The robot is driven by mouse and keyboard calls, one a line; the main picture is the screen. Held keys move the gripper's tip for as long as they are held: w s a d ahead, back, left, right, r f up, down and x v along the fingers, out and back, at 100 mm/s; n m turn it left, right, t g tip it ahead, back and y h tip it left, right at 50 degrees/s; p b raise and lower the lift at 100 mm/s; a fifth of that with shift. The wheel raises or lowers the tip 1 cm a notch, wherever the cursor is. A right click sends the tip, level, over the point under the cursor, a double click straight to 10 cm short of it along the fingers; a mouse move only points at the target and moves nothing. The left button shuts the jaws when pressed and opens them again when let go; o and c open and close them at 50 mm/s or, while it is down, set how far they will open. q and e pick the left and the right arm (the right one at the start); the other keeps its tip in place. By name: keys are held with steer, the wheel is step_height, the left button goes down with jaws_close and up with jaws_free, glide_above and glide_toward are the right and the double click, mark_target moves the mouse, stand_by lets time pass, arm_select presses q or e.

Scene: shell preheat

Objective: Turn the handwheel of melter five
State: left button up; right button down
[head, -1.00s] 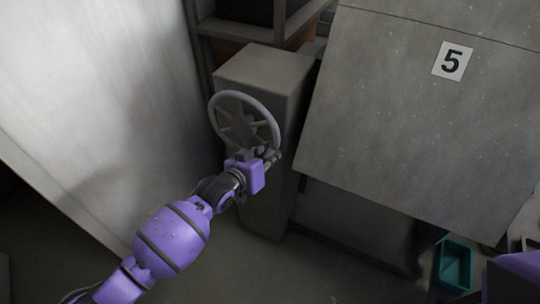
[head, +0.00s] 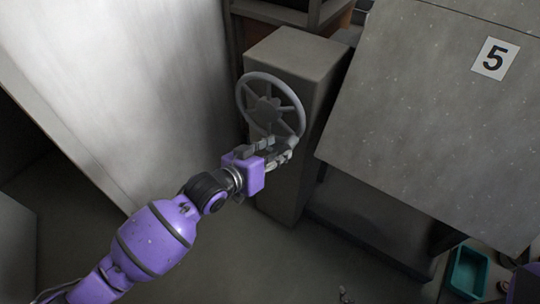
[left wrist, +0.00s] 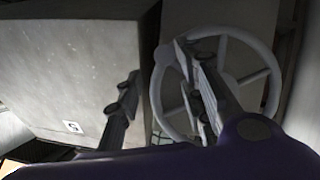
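The handwheel (head: 265,108) is a grey spoked ring on the front of a grey box-shaped pedestal (head: 295,60), left of the panel marked 5 (head: 495,60). My left gripper (head: 281,151) is at the wheel's lower right rim. In the left wrist view the handwheel (left wrist: 272,85) lies behind the fingers. The left gripper (left wrist: 160,95) has its two fingers spread there, and the left part of the rim shows between them. Whether a finger touches the rim cannot be told. My right gripper is not in view.
The large sloped grey panel (head: 420,130) fills the right side close to the wheel. A big pale sheet-like surface (head: 140,90) stands at left. A teal bin (head: 468,270) is at the lower right. Grey floor is open below the pedestal.

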arm_select(q)
steer(key=v, duration=0.2)
steer(key=shift+s+a+r, duration=0.2)
steer(key=shift+s, duration=0.05)
stand_by(0.4)
